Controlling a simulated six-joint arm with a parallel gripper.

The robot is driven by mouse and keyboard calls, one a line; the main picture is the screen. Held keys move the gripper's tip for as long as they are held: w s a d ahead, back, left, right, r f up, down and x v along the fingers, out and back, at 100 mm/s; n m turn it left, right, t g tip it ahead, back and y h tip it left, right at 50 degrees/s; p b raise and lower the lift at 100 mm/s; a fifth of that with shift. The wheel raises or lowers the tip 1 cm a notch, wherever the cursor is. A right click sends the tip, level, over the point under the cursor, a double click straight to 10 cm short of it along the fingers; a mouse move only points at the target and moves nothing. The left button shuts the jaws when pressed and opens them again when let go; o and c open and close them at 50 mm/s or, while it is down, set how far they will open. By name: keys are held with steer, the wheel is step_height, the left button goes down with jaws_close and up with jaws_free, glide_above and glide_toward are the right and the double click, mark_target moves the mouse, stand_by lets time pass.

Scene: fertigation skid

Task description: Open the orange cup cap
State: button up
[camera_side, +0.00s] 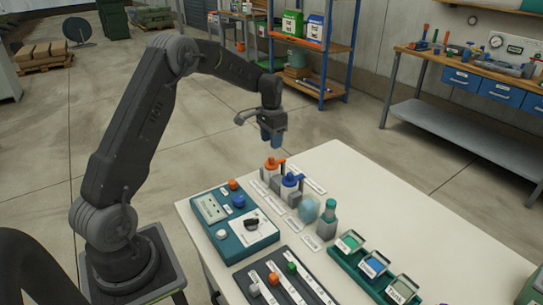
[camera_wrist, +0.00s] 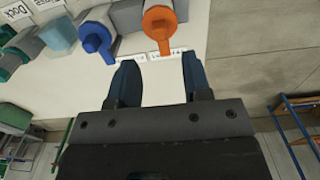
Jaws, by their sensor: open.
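The orange cup cap (camera_side: 271,164) sits on a grey fitting near the far-left edge of the white table, its lever sticking out to the right. In the wrist view the orange cap (camera_wrist: 159,20) is at the top, its lever pointing down toward the gap between my fingers. It looks closed, though its seat is partly out of frame. My gripper (camera_side: 271,141) hangs above the orange cap, pointing down, apart from it. In the wrist view my gripper (camera_wrist: 158,67) shows two dark blue fingers spread, with nothing between them.
A blue cap (camera_side: 292,180) with a similar lever stands close beside the orange one; it also shows in the wrist view (camera_wrist: 97,38).

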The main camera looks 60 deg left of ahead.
mark_target(271, 157)
step_height(271, 157, down, 6)
steer(key=shift+f, duration=0.2)
jaws_close()
stand_by(0.5)
